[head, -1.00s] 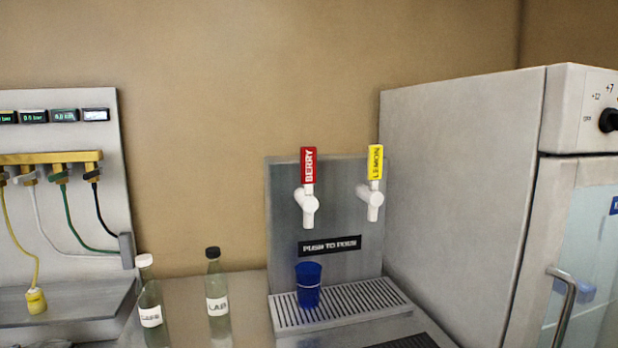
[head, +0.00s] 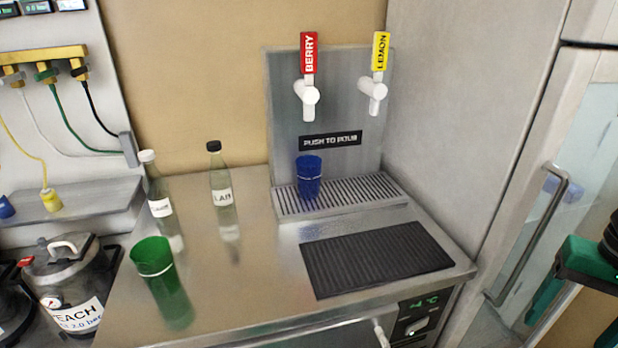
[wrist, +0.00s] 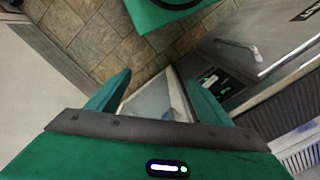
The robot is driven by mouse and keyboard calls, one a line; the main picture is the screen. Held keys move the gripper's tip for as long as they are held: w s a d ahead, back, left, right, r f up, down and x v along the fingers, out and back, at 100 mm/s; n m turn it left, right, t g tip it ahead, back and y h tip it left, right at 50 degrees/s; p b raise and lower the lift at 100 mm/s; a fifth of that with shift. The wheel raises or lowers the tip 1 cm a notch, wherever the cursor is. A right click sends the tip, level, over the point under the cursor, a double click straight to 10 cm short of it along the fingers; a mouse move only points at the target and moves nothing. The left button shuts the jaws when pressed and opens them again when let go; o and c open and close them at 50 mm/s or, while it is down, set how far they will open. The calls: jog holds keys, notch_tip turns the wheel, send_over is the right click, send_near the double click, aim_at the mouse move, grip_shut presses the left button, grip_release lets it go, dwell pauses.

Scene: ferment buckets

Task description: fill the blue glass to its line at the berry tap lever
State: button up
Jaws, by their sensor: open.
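The blue glass (head: 308,168) stands upright on the slotted drip tray (head: 388,196), below the berry tap. A pale line rings it; I cannot make out any liquid in it. The berry tap lever (head: 309,55) is red, upright, on a white tap body. The yellow lemon lever (head: 380,52) is to its right. My gripper (head: 580,312) shows partly at the lower right edge, well away from the glass and taps. In the wrist view my gripper (wrist: 158,82) is open with its green fingers apart and nothing between them, above the floor.
A green glass (head: 152,258) and two bottles (head: 222,195) stand on the counter's left. A black ribbed mat (head: 375,258) lies in front of the tray. A steel cabinet with a handle (head: 540,230) bounds the right. A metal keg (head: 68,275) stands lower left.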

jog(key=c, duration=1.3)
jog(key=shift+s+r, duration=0.25)
jog(key=c, duration=0.5)
jog(key=w+a+n+t, duration=0.1)
jog(key=w+a, duration=0.1)
jog(key=w, duration=0.2)
jog(key=w+a+r+n+t, duration=0.1)
jog(key=w+a, duration=0.1)
jog(key=w, duration=0.3)
jog(key=w+a+r+n+t+h, duration=0.1)
jog(key=w+a+t, duration=0.1)
jog(key=w, duration=0.2)
jog(key=shift+w+a+n, duration=0.15)
jog(key=shift+n, duration=0.15)
grip_shut()
jog(key=w+a+r+m+t, duration=0.2)
jog(key=w+a+r+t, duration=0.3)
jog(key=w+a+r, duration=0.5)
jog(key=w+a+r+m+t+y, duration=0.2)
jog(key=a+r+m+t+y, duration=0.1)
jog(key=a+r, duration=0.7)
jog(key=w+a+r+m+t+y, duration=0.2)
jog(key=a+r+m+t, duration=0.3)
jog(key=a+r, duration=0.6)
jog(key=shift+w+r+m+t+y, duration=0.3)
jog(key=shift+w+m+y, duration=0.15)
jog(key=shift+m, duration=0.55)
jog(key=shift+f, duration=0.1)
